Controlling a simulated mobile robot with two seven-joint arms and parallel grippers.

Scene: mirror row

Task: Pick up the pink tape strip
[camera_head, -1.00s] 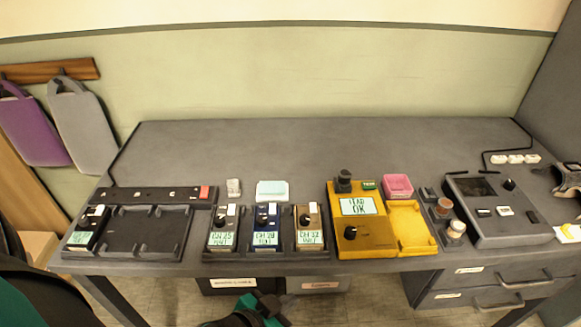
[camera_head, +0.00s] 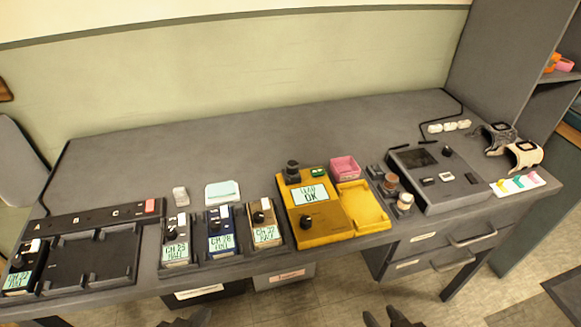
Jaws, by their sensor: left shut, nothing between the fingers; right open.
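A white card (camera_head: 511,189) lies at the right end of the desk and bears small coloured strips. A pink strip (camera_head: 534,178) is on its right part, beside a teal strip (camera_head: 519,182) and a yellow one (camera_head: 502,186). My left gripper (camera_head: 187,321) shows only as a dark tip at the bottom edge, shut and empty. My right gripper (camera_head: 386,318) is open and empty at the bottom edge, in front of the desk, far left of and below the card. Most of both grippers is out of frame.
A dark console (camera_head: 434,180) stands left of the card, and two wrist straps (camera_head: 523,154) lie behind it. Drawers (camera_head: 440,245) are under the desk. A tall shelf (camera_head: 500,60) rises at right.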

